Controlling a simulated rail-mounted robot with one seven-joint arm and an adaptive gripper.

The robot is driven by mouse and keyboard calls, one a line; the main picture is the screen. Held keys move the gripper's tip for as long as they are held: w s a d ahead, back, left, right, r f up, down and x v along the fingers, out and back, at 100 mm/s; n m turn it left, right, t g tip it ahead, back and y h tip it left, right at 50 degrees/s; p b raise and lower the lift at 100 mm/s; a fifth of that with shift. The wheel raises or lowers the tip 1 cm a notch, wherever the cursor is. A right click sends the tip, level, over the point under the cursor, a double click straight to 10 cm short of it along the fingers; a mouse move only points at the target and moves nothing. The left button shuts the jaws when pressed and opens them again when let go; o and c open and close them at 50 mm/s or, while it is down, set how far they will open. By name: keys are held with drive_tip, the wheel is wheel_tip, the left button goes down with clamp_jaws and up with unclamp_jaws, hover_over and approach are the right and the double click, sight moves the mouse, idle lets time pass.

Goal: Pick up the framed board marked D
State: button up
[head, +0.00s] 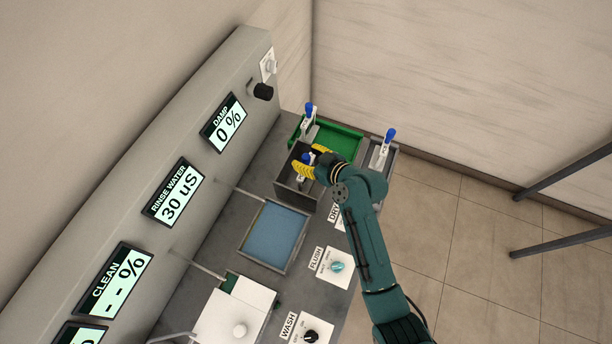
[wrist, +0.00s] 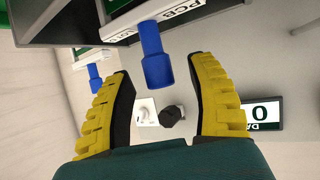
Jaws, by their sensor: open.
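A blue handle (wrist: 155,62) stands on a frame edge with a white label reading "PCB" (wrist: 124,24) in the wrist view. The rest of that label is unclear, so I cannot tell whether it is marked D. My gripper (wrist: 162,72) is open, with its yellow fingers on either side of the blue handle's end. In the head view my gripper (head: 312,160) is over the dark open box, with a blue handle (head: 306,157) at its fingers. Other blue handles stand at the green tray (head: 309,107) and at the right (head: 390,135). No D is readable.
The dark box (head: 290,187) stands by the green tray (head: 345,141). A blue-filled basin (head: 272,235), a white lid (head: 235,312) and the flush knob (head: 337,267) lie nearer. The display panel (head: 180,190) walls the left. Floor is open at right.

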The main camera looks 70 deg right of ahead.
drive_tip(key=shift+w+d+f, duration=0.1)
drive_tip(key=shift+w+f, duration=0.05)
drive_tip(key=shift+w, duration=0.05)
drive_tip(key=shift+s, duration=0.1)
clamp_jaws()
